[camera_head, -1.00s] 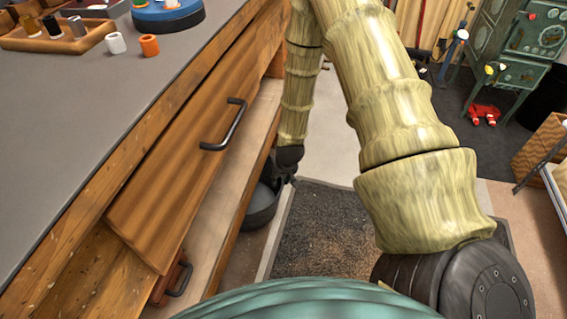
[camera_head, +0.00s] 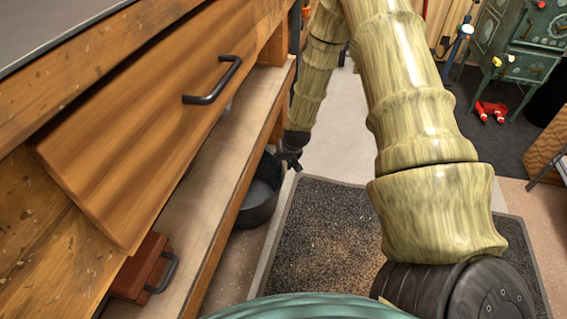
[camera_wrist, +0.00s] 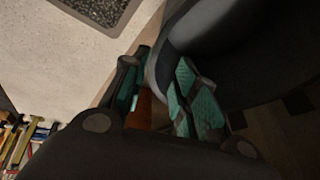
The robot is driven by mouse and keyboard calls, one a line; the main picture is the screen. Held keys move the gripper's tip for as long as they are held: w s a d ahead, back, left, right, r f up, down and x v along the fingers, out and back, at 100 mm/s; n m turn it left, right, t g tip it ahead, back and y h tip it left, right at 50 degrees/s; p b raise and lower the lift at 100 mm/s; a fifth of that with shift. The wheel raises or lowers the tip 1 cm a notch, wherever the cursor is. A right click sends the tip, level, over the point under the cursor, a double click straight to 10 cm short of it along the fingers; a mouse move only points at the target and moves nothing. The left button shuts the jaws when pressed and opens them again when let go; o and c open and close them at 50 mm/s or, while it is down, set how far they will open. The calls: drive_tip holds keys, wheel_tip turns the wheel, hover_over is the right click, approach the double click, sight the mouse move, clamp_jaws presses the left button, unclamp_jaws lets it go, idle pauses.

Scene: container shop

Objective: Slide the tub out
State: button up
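The tub (camera_head: 262,203) is round and dark grey, on the floor under the workbench's lower shelf, partly hidden by the shelf edge. In the wrist view the tub (camera_wrist: 235,50) fills the upper right. My gripper (camera_head: 292,160) is at the tub's upper right rim in the head view. In the wrist view the fingers of my gripper (camera_wrist: 155,92) stand apart, with teal pads. The tub's wall edge shows between them, one finger over the inside and one outside. A gap shows beside the outer finger. Firm contact cannot be seen.
The workbench has a slanted drawer front (camera_head: 140,130) with a black handle, above a lower shelf (camera_head: 190,205). A red-brown box (camera_head: 140,270) sits below at left. A dark mat (camera_head: 330,235) lies right of the tub, on open floor. A green stove (camera_head: 515,60) stands at the far right.

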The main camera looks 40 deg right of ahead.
sight(279, 171)
drive_tip(key=b+x, duration=0.5)
drive_tip(key=x, duration=0.5)
drive_tip(key=shift+w+f, duration=0.1)
drive_tip(key=shift+f, duration=0.3)
drive_tip(key=shift+c, duration=0.2)
clamp_jaws()
